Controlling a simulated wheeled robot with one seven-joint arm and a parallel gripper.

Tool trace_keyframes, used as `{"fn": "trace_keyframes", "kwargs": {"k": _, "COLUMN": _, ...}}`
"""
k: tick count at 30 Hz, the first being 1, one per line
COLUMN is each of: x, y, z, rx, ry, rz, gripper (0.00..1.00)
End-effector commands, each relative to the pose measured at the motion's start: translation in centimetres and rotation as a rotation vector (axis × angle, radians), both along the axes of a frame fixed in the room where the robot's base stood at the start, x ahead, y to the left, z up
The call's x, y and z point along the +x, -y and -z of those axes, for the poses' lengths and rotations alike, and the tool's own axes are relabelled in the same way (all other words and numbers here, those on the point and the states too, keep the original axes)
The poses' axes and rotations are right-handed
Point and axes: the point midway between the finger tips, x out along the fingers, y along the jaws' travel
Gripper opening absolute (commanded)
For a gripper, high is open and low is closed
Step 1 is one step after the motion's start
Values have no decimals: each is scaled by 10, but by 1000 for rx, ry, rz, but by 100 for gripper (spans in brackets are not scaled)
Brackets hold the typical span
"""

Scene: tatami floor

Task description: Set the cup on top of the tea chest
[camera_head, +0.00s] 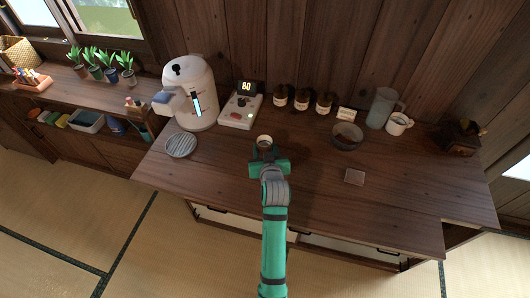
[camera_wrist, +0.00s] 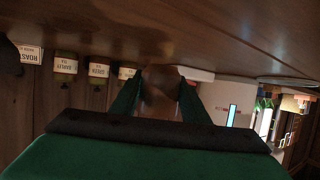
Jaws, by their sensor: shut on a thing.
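The cup (camera_head: 264,141) shows a pale round rim just beyond my gripper (camera_head: 266,158), over the wooden counter. In the wrist view my gripper (camera_wrist: 158,100) is shut on the cup (camera_wrist: 160,92), which looks dark brown and shadowed between the green fingers. In the head view my gripper hides most of the cup, and I cannot tell its height above the counter. Nothing is clearly marked as the tea chest.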

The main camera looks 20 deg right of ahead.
Motion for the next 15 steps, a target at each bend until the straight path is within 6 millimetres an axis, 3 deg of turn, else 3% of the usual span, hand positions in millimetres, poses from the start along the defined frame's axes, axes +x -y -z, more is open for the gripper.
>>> {"fn": "trace_keyframes", "kwargs": {"k": 4, "x": -1, "y": 1, "z": 21, "rx": 1, "ry": -3, "rz": 1, "gripper": 16}}
{"fn": "trace_keyframes", "kwargs": {"k": 15, "x": -1, "y": 0, "z": 26, "rx": 1, "ry": -2, "rz": 0, "gripper": 16}}
